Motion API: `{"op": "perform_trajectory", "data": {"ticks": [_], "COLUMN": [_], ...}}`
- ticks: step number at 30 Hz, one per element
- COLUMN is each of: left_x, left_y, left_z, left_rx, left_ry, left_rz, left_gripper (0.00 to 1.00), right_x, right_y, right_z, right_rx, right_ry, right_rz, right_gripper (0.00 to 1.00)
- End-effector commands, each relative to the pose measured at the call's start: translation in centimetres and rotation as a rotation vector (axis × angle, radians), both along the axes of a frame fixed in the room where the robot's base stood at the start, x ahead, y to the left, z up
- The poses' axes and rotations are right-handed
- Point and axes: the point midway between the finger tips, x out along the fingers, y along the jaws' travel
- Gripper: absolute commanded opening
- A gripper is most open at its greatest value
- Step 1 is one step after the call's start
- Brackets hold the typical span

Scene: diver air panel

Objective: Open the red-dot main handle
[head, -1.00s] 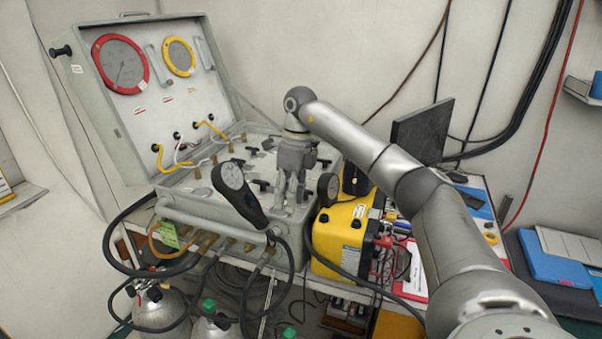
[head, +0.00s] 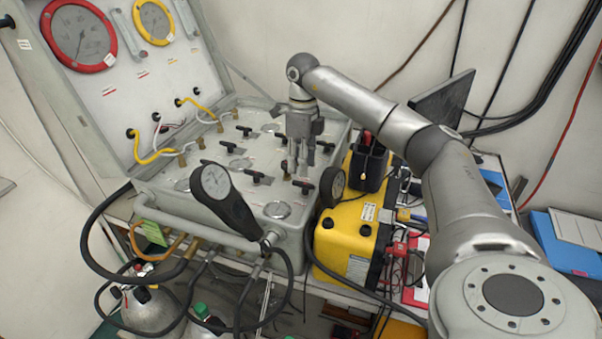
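The grey air panel (head: 200,166) has several black T-handles on its top, among them one at the back (head: 244,130), one in the middle (head: 259,177) and one at the front right (head: 303,186). I cannot make out which handle bears the red dot. My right gripper (head: 298,174) points down over the right part of the panel, with its fingertips just above or behind the front right handle. I cannot tell whether it touches the handle, or how far apart its fingers are. My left gripper is not in view.
A black gauge (head: 216,182) stands up at the panel's front, and a smaller round gauge (head: 332,186) at its right edge. The open lid (head: 120,85) carries a red-ringed and a yellow-ringed gauge. A yellow case (head: 346,235) stands close to the right. Hoses loop in front.

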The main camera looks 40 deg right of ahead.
Motion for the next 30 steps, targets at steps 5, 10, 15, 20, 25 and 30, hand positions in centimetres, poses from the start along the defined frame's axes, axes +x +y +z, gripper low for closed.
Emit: {"op": "perform_trajectory", "data": {"ticks": [5,10,15,20,25,30], "left_x": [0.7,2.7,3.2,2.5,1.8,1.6], "left_y": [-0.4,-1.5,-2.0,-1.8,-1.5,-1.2], "left_z": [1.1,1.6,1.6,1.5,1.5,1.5], "left_rx": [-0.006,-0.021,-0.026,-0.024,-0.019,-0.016], "left_ry": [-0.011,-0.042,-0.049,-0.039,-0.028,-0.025], "left_rz": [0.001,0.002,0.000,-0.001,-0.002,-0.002], "left_gripper": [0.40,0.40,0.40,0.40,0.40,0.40], "right_x": [-0.1,-0.1,-0.1,-0.1,-0.1,-0.1], "right_y": [0.1,0.2,0.2,0.2,0.2,0.2], "right_z": [-3.0,-4.7,-5.2,-5.2,-5.2,-5.2], "right_rx": [0.000,0.001,0.001,0.000,0.000,0.001], "right_ry": [0.004,0.000,0.000,-0.001,-0.001,0.000], "right_rz": [-0.001,0.000,0.000,0.000,0.000,0.000], "right_gripper": [0.34,0.34,0.34,0.34,0.14,0.00]}}
